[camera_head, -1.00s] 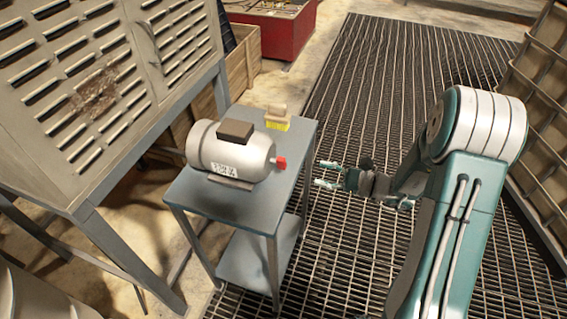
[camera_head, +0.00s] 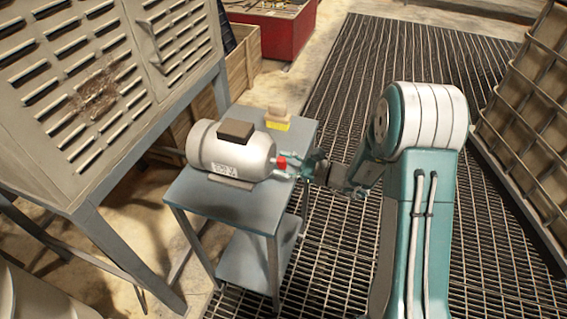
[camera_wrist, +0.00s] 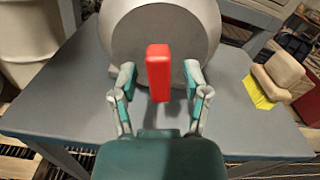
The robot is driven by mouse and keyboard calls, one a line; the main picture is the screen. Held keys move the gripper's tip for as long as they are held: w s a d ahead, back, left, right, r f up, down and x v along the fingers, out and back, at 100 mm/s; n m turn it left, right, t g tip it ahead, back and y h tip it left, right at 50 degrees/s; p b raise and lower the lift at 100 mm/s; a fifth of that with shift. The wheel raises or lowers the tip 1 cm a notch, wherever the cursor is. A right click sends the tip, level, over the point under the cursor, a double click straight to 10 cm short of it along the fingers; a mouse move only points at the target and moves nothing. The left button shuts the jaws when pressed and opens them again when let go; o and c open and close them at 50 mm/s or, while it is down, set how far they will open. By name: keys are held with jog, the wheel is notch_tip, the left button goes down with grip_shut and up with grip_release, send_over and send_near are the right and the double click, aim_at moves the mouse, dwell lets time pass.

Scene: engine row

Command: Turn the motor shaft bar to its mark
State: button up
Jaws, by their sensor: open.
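The grey motor (camera_head: 232,150) lies on its side on a small blue-grey table (camera_head: 205,200), its shaft end towards my arm. The red shaft bar (camera_head: 281,162) sticks out of that end. In the wrist view the red bar (camera_wrist: 158,72) stands upright in front of the round motor face (camera_wrist: 120,40). My gripper (camera_head: 287,165) is at the bar. In the wrist view my gripper (camera_wrist: 157,80) is open, with one finger on each side of the bar and visible gaps between. I cannot make out a mark on the motor face.
A beige block with a yellow label (camera_head: 278,118) stands at the table's back corner, right of the motor in the wrist view. A louvred grey cabinet (camera_head: 90,90) stands left. Shelving (camera_head: 530,120) stands right.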

jog(key=shift+c, duration=0.3)
grip_shut()
jog(key=shift+m, duration=1.8)
jog(key=shift+o, duration=0.3)
grip_release()
jog(key=shift+d, duration=0.15)
